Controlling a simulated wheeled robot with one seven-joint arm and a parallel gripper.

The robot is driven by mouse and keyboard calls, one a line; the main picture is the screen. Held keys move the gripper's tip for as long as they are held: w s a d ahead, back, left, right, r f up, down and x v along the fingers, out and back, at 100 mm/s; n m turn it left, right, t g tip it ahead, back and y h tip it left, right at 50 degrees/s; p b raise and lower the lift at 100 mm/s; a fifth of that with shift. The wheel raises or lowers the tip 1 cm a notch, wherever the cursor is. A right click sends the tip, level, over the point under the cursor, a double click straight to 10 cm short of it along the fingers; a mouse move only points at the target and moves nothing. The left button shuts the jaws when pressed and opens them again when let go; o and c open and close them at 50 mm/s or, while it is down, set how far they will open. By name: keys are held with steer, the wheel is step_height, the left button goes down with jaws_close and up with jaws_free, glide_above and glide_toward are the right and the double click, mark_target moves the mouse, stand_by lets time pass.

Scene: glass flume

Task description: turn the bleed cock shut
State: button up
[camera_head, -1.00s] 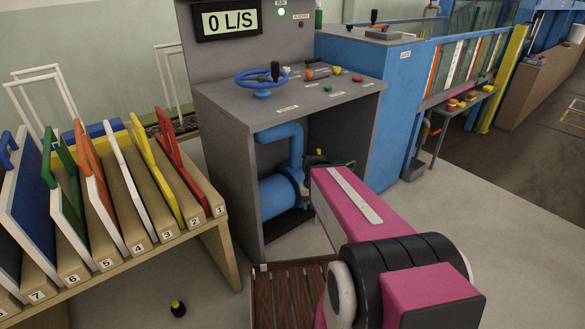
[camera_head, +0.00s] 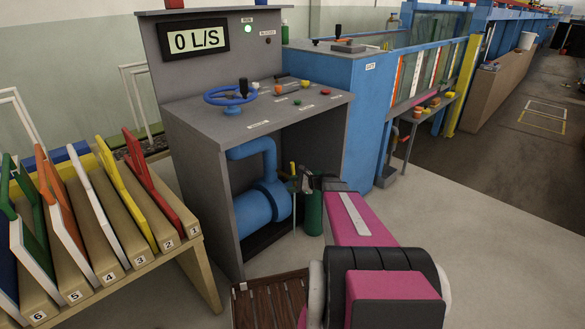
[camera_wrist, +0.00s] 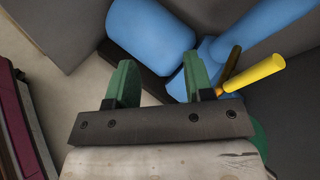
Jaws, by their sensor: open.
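The bleed cock appears as a yellow lever handle (camera_wrist: 254,73) with a brown stem, beside the blue pump body, right of my fingers in the wrist view. In the head view its small yellow tip (camera_head: 292,167) shows next to my gripper (camera_head: 301,182). My gripper (camera_wrist: 160,76) is open, with two green fingers apart and nothing between them. The handle is outside the gap, close to the right finger; I cannot tell whether they touch. The cock's lower body is partly hidden behind that finger.
The blue pipe and pump (camera_head: 257,205) sit inside the grey console (camera_head: 200,150), whose side walls bound the space. A green cylinder (camera_head: 313,213) stands behind my arm. A slatted wooden platform (camera_head: 268,302) lies in front. Open floor extends to the right.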

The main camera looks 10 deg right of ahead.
mark_target(293, 166)
steer(key=w+d+m+t, duration=0.6)
steer(key=w+d+m, duration=0.15)
steer(key=d, duration=0.35)
steer(key=x, duration=1)
steer(key=shift+s+a, duration=0.1)
steer(key=shift+a, duration=0.3)
jaws_close()
